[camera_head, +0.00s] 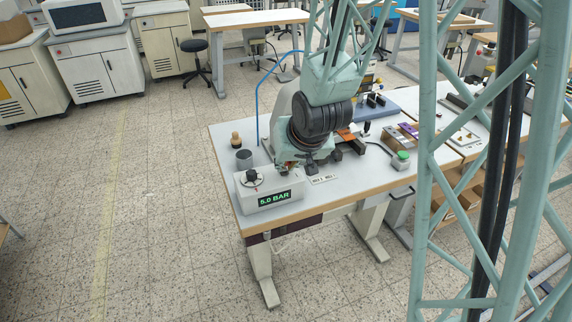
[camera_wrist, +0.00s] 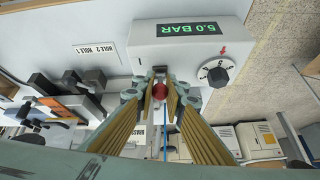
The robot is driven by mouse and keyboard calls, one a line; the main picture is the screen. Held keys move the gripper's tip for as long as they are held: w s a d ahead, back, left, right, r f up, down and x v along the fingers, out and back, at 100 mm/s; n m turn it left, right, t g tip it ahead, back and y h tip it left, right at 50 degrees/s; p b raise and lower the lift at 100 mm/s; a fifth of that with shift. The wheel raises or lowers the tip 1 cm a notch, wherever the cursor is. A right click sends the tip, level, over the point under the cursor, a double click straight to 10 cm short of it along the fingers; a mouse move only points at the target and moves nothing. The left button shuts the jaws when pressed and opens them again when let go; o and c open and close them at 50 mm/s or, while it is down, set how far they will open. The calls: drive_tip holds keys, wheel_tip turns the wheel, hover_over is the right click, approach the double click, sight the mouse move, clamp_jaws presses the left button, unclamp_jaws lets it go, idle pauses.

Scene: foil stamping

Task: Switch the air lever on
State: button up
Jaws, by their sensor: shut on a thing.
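The air unit is a white box (camera_wrist: 190,45) with a green display reading 5.0 BAR; it also shows in the head view (camera_head: 268,206). The air lever shows in the wrist view as a small red knob (camera_wrist: 160,91) beside the box. My gripper (camera_wrist: 161,84) has its fingers closed around this red knob, one finger on each side. The lever's shaft is mostly hidden by the fingers. In the head view my gripper (camera_head: 292,166) is at the box's back right corner, and my wrist hides the lever.
A black and white dial (camera_wrist: 215,72) is on the box, right of my gripper in the wrist view. A grey cup (camera_head: 244,160) and a thin blue hose (camera_head: 258,100) are near the box. A green button (camera_head: 402,157) and stamping parts stand to the right on the table.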

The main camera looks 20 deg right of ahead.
drive_tip(key=o, duration=0.9)
drive_tip(key=shift+r, duration=0.15)
